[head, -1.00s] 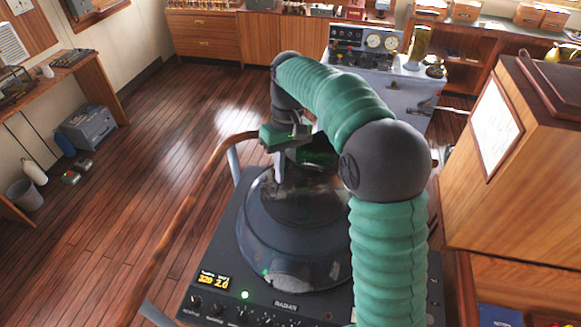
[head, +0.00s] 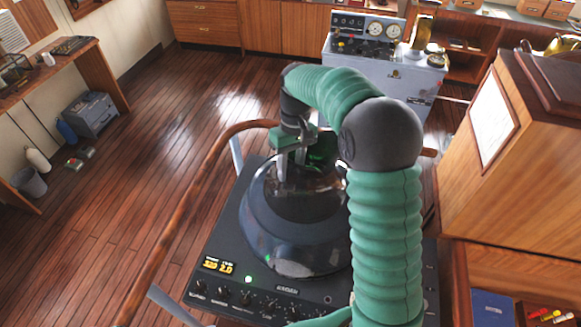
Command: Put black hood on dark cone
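The dark cone (head: 288,250) stands on the black radar console, wide at its base. A darker, glossy round piece, which looks like the black hood (head: 305,205), is at its top; I cannot tell whether it is seated or held just above. A green glow shows behind my gripper. My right gripper (head: 287,178) points down at the left rim of this upper piece, its fingertips touching or very near it. Whether the fingers are closed on the rim is unclear. My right forearm hides the right side of the cone. My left gripper is out of view.
The radar console (head: 228,250) has a lit yellow display and knobs along its front. A wooden handrail (head: 190,205) curves around its left and back. A wooden cabinet (head: 530,190) stands close on the right. A grey instrument console (head: 375,65) is behind. Open floor lies left.

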